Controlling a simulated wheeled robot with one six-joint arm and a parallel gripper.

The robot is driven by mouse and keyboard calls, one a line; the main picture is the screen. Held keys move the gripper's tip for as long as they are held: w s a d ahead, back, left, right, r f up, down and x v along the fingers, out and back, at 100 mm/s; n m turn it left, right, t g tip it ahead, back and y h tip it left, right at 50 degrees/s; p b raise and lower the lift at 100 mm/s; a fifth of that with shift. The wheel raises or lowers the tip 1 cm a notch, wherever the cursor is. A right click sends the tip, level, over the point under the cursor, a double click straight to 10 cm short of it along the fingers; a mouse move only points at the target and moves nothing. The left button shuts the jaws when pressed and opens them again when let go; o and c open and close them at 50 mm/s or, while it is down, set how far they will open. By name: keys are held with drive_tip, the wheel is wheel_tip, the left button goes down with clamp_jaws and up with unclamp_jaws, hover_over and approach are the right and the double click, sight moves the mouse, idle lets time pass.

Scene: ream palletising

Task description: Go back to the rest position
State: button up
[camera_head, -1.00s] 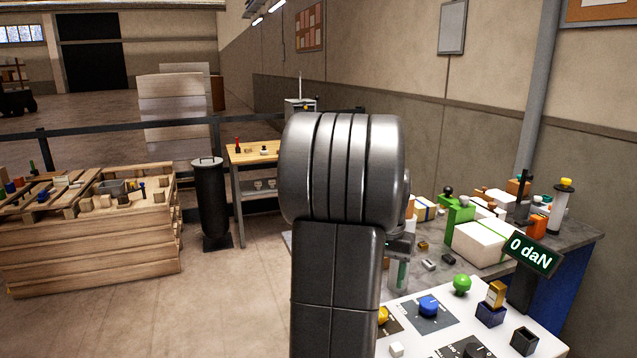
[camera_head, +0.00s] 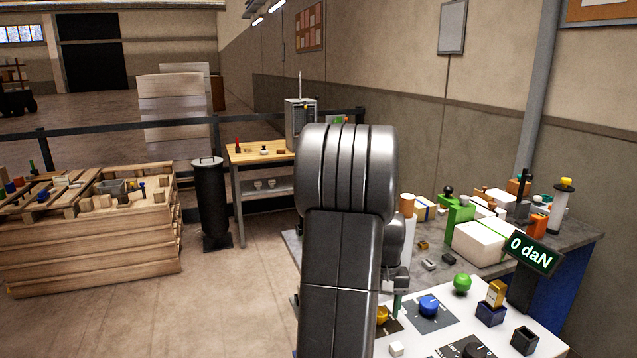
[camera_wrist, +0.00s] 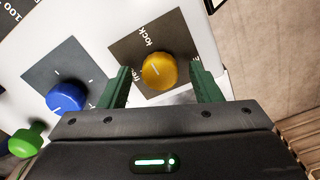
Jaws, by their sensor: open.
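My gripper (camera_wrist: 160,88) shows in the wrist view with its two dark green fingers apart. The yellow knob (camera_wrist: 158,71) appears between the fingers, on a brown plate marked "lock"; I cannot tell how far it is from the fingertips, but nothing is clamped. In the head view my arm covers the middle, and my gripper is mostly hidden behind it, low over the white panel (camera_head: 420,338). The yellow knob shows partly beside the arm (camera_head: 382,316).
A blue knob (camera_head: 428,306), a green ball knob (camera_head: 462,284) and a "0 daN" display (camera_head: 534,253) stand on or by the panel. White reams (camera_head: 480,243) lie on the grey bench behind. Wooden pallets (camera_head: 90,240) and a black bin (camera_head: 211,205) stand left. Floor between is clear.

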drive_tip(key=n+b, duration=0.1)
drive_tip(key=n, duration=0.6)
drive_tip(key=n+b, duration=0.1)
drive_tip(key=n, duration=0.5)
drive_tip(key=shift+n, duration=0.3)
idle(0.5)
